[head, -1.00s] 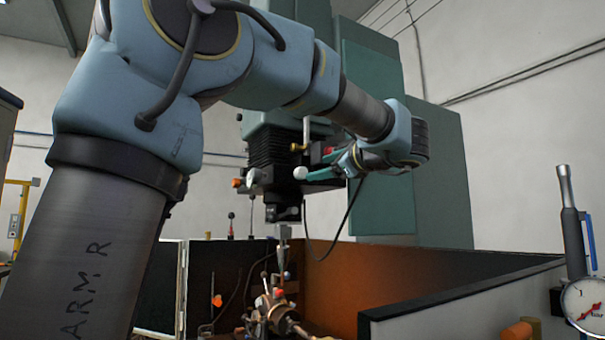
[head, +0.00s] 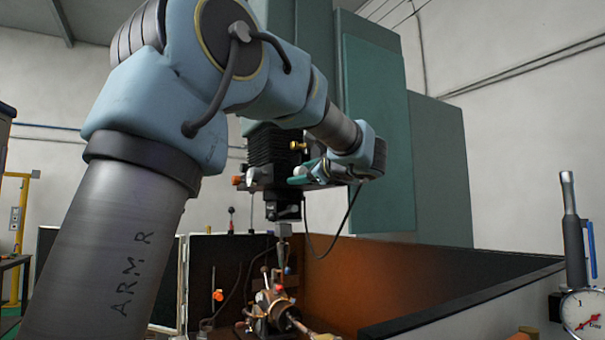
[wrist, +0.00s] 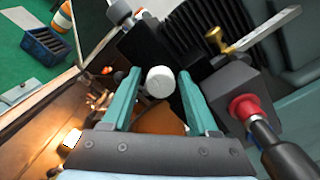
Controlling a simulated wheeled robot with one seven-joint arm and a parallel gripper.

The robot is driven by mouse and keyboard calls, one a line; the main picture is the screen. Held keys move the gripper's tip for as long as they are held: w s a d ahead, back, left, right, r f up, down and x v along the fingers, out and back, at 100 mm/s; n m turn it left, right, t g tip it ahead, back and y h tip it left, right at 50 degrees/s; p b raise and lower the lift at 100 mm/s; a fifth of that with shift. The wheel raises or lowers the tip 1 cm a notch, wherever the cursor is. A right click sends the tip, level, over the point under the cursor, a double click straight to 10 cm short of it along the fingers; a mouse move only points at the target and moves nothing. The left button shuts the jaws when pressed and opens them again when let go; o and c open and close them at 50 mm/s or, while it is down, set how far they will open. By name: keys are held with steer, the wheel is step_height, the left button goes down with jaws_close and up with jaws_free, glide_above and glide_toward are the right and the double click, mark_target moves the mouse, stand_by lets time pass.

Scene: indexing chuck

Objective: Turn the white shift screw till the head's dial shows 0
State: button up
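The white round knob, which looks like the white shift screw (wrist: 160,82), sits between the teal fingertips of my gripper (wrist: 160,75) in the wrist view. Gaps show on both sides, so my gripper is open around it and not clamped. No dial on the head can be read in either view.
A brass chuck fixture (head: 280,308) stands below in the orange-walled enclosure (head: 400,275). A round gauge (head: 582,315) is at lower right.

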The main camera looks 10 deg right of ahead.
jaws_close()
steer(key=shift+f+b, duration=0.2)
steer(key=shift+b, duration=0.15)
steer(key=n+b, duration=0.1)
steer(key=b, duration=0.2)
steer(key=shift+f+n, duration=0.2)
steer(key=shift+n, duration=0.2)
steer(key=n+b, duration=0.2)
steer(key=b, duration=0.1)
steer(key=shift+f+n+b, duration=0.1)
steer(key=shift+n+b, duration=0.2)
steer(key=shift+b, duration=0.1)
steer(key=n+b, duration=0.4)
steer(key=shift+b, duration=0.4)
steer(key=shift+r+n+b, duration=0.35)
steer(key=shift+n+b, duration=0.55)
steer(key=shift+n, duration=0.1)
